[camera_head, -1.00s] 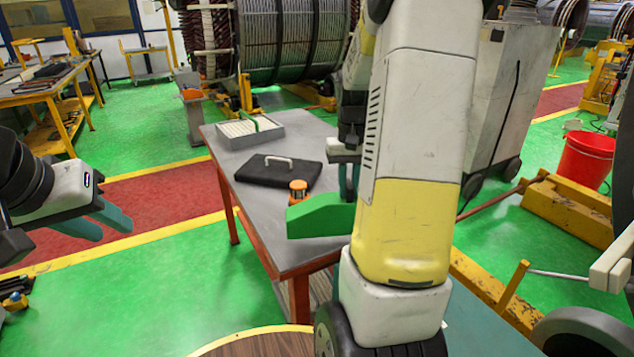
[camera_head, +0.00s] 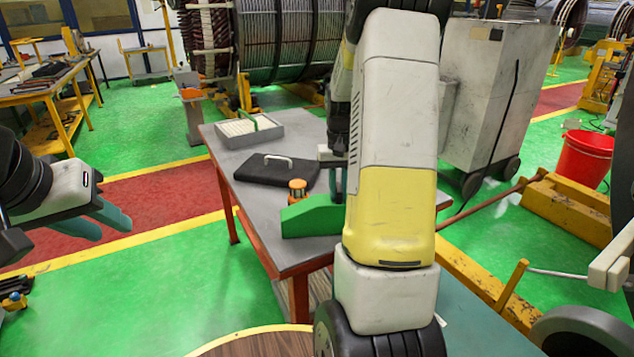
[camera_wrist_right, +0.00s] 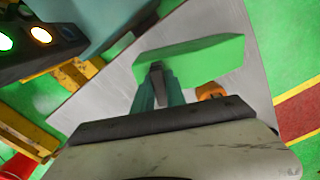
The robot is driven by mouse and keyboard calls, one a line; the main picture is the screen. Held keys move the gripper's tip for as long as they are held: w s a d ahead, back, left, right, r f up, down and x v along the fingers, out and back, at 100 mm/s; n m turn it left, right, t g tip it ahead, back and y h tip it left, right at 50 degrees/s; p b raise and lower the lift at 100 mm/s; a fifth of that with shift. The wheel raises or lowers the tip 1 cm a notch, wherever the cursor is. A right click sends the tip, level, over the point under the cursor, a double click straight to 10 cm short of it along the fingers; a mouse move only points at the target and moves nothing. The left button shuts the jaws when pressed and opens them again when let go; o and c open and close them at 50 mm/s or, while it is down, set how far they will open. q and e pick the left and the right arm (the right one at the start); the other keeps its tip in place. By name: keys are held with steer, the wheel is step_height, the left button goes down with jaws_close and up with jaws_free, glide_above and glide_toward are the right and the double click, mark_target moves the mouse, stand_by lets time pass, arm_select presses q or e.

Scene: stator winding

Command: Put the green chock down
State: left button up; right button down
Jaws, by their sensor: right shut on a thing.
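The green chock (camera_head: 310,217) is a wedge-shaped block at the near end of the grey-topped table (camera_head: 262,226). In the head view my right arm hides the chock's right part and most of the right gripper (camera_head: 338,185). I cannot tell for sure whether its underside touches the table top. My left gripper (camera_head: 112,218) hangs over the floor at the far left, its two teal fingers seen slightly apart and empty.
An orange-and-black round item (camera_head: 297,190) stands close behind the chock. A black case (camera_head: 277,170) and a grey tray (camera_head: 249,131) with a green handle lie farther back. The table's left front strip is bare. A red bucket (camera_head: 585,158) stands on the floor at right.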

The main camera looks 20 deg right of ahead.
steer(key=c, duration=1.4)
jaws_free()
steer(key=shift+f, duration=0.1)
steer(key=shift+o, duration=0.2)
step_height(320, 180, up, 12)
steer(key=s+a+r+n+t+y, duration=0.1)
steer(key=s+a+r+t, duration=0.1)
steer(key=s+a, duration=0.7)
steer(key=s+a+r+n+t+y, duration=0.1)
steer(key=s+a+r+n+t, duration=0.1)
steer(key=s+a, duration=0.7)
steer(key=s+r+t, duration=0.1)
steer(key=s+t, duration=0.1)
steer(key=shift+s+r+n, duration=0.3)
steer(key=shift+r, duration=0.05)
steer(key=shift+a, duration=0.1)
